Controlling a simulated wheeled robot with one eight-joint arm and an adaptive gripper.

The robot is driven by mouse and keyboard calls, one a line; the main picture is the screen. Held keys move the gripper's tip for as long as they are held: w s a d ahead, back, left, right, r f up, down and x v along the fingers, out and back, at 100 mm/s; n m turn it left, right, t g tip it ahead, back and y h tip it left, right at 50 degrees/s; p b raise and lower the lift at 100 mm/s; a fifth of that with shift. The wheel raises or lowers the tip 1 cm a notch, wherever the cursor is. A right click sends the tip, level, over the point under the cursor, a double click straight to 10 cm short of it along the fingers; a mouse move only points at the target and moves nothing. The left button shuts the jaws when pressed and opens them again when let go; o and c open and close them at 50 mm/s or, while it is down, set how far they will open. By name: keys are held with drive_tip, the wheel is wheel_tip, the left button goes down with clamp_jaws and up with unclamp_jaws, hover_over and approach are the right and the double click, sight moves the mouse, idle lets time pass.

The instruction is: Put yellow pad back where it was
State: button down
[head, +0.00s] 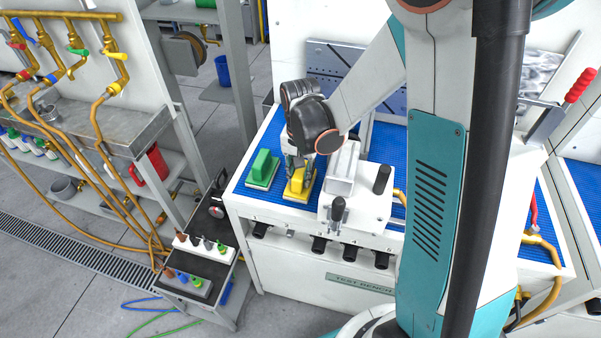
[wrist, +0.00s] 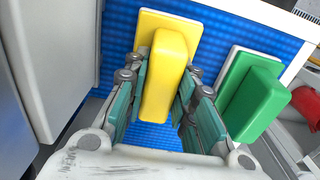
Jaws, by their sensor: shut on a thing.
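The yellow pad (wrist: 166,75) has a raised yellow grip block on a flat yellow base plate. In the head view the yellow pad (head: 297,182) is at the blue mat of the test bench, beside the green pad. My gripper (head: 299,172) comes down on it from above. In the wrist view my gripper (wrist: 163,100) has a finger on each side of the yellow block and is shut on it. I cannot tell whether the pad's base touches the mat. The green pad (wrist: 254,95) rests on the mat; it also shows in the head view (head: 263,167).
The blue mat (head: 258,206) covers the white test bench (head: 300,262). A white fixture with black knobs (head: 355,209) stands close to the right of the yellow pad. A low cart with small bottles (head: 205,246) stands at the left. Some mat is bare in front of the pads.

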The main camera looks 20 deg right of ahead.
sight(301, 170)
drive_tip(key=c, duration=1.3)
unclamp_jaws()
wheel_tip(301, 170, up, 12)
drive_tip(key=r+p, duration=0.1)
drive_tip(key=p, duration=0.3)
drive_tip(key=shift+s+r+n+t, duration=1.2)
drive_tip(key=shift+s+r, duration=0.6)
drive_tip(key=shift+s, duration=0.7)
drive_tip(key=shift+s+r+n+t, duration=1.2)
drive_tip(key=shift+s+r, duration=0.6)
drive_tip(key=shift+s, duration=0.7)
drive_tip(key=shift+s+r+n+t, duration=1.2)
drive_tip(key=shift+s+r, duration=0.6)
drive_tip(key=shift+s, duration=0.7)
